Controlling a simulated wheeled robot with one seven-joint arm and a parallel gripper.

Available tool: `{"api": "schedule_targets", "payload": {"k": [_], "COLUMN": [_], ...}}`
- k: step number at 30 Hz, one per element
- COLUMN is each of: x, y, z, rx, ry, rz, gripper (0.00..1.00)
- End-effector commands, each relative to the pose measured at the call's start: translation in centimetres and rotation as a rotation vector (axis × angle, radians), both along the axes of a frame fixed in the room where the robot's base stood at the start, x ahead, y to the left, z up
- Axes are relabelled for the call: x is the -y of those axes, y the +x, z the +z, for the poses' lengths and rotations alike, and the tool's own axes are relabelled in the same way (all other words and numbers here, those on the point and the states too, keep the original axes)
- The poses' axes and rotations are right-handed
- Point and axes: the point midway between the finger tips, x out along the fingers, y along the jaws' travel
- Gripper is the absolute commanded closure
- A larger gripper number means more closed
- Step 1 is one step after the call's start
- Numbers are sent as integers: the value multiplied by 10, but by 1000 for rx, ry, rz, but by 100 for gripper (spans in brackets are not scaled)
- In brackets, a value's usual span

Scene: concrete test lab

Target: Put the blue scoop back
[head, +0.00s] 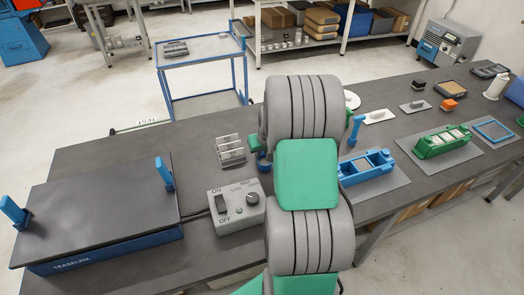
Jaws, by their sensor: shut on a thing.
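My grey and green arm fills the middle of the head view and hides what lies behind it. My gripper is not visible, and I cannot see what it holds. A blue upright piece with a knobbed top (356,128) stands out at the right edge of my arm. I cannot tell whether either one is the blue scoop. A blue compartment tray (366,167) sits on a grey mat, just right of my arm.
A platform with blue posts (100,215) fills the bench's left end. A control box (237,205) and small rack (231,150) stand left of my arm. A green tray (442,143), blue frame (493,131) and orange block (448,104) lie right. A blue-framed cart (200,52) stands behind.

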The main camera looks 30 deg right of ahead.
Motion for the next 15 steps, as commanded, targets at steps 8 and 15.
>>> {"api": "schedule_targets", "payload": {"k": [8, 15], "x": [0, 0], "y": [0, 0], "z": [-3, -2], "rx": [0, 0], "ry": [1, 1], "rz": [0, 0], "gripper": [78, 62]}}
